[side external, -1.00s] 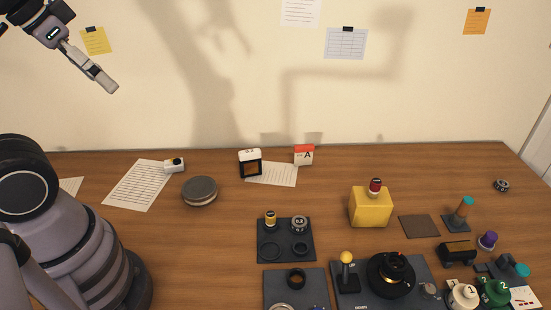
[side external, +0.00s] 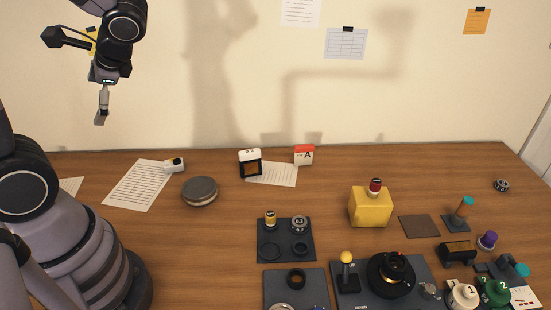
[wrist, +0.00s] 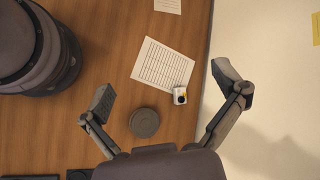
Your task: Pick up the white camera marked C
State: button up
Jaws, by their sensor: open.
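A small white camera (side external: 174,164) with a dark lens sits on the right corner of a printed sheet at the back left of the table. My gripper (side external: 102,110) is high above the table, up and left of the camera in the side view, pointing down. In the wrist view my gripper (wrist: 164,88) is open and empty, with the camera seen between its spread fingers, well below them.
A round grey disc (side external: 199,191) lies just right of and nearer than the camera. The printed sheet (side external: 138,186) lies flat. The back wall rises close behind. Trays and several parts fill the front right.

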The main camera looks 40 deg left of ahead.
aim_at(173, 165)
jog(key=w+a+f+m+t+y, duration=0.2)
jog(key=w+a+f+m+y, duration=0.5)
jog(key=w+f+m+y, duration=0.3)
jog(key=d+f+m+t+h, duration=0.1)
jog(key=f+m+t+h, duration=0.1)
jog(key=f, duration=0.4)
jog(key=w+d+f+m+t+h, duration=0.1)
jog(key=f+m+t+h, duration=0.1)
jog(key=f+m, duration=0.3)
jog(key=d+f+m+t+h, duration=0.1)
jog(key=f+m+t+h, duration=0.1)
jog(key=f+m+t, duration=0.2)
jog(key=shift+w+d+f, duration=0.1)
jog(key=shift+w+f, duration=0.05)
jog(key=shift+f, duration=0.75)
jog(key=shift+w+d+f, duration=0.1)
jog(key=shift+w+f, duration=0.05)
jog(key=shift+f, duration=0.75)
jog(key=shift+t, duration=0.3)
jog(key=x, duration=0.7)
jog(key=shift+f, duration=0.1)
jog(key=shift+m, duration=0.3)
jog(key=shift+s+x, duration=0.2)
jog(key=shift+x, duration=3)
jog(key=shift+a, duration=0.1)
jog(key=shift+c, duration=0.3)
jog(key=c, duration=1.2)
